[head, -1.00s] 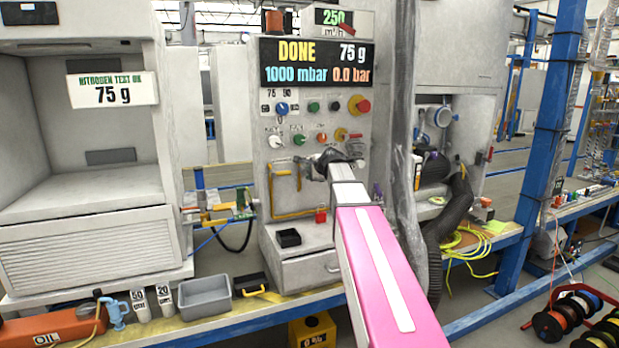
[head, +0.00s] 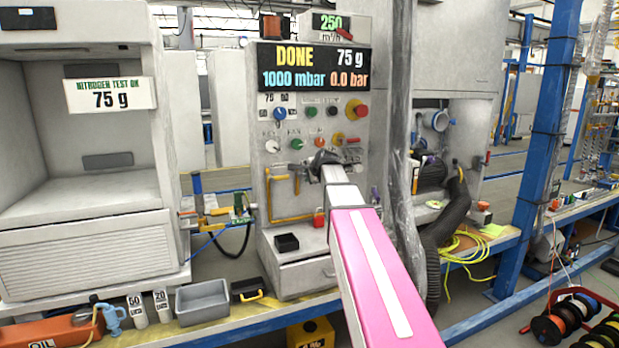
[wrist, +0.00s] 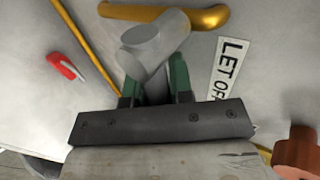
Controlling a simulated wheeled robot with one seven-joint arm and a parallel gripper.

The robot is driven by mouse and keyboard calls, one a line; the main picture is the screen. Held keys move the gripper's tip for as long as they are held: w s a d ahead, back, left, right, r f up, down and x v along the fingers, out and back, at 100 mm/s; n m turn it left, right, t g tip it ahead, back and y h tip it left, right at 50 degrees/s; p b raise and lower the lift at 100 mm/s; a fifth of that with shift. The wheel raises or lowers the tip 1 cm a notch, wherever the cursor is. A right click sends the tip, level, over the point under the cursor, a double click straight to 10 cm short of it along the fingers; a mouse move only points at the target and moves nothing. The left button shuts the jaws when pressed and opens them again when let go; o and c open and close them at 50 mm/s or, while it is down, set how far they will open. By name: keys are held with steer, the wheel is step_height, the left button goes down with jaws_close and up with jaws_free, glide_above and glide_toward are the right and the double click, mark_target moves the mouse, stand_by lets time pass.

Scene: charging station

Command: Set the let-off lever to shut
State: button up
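My gripper (wrist: 155,88) has its two green fingers apart, one on each side of a grey bar. The bar runs down from a grey cylindrical valve piece (wrist: 155,42) in the wrist view and looks like the let-off lever. I cannot tell whether the fingers press on it. A white label reading LET OFF (wrist: 229,70) is on the panel just to the right. In the head view, my gripper (head: 316,164) is at the lower front of the grey panel; the lever there is hidden or too small to make out.
A yellow pipe (wrist: 165,17) crosses above the valve, and a red handle (wrist: 66,66) sits to the left. A brown-red knob (wrist: 298,150) is close at lower right. Above, the panel carries knobs and a display (head: 314,67) reading DONE, 75 g, 1000 mbar, 0.0 bar.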

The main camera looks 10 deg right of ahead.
steer(key=o, duration=0.4)
steer(key=shift+c, duration=0.2)
steer(key=v, duration=1)
steer(key=shift+s+r, duration=0.25)
steer(key=shift+s, duration=0.1)
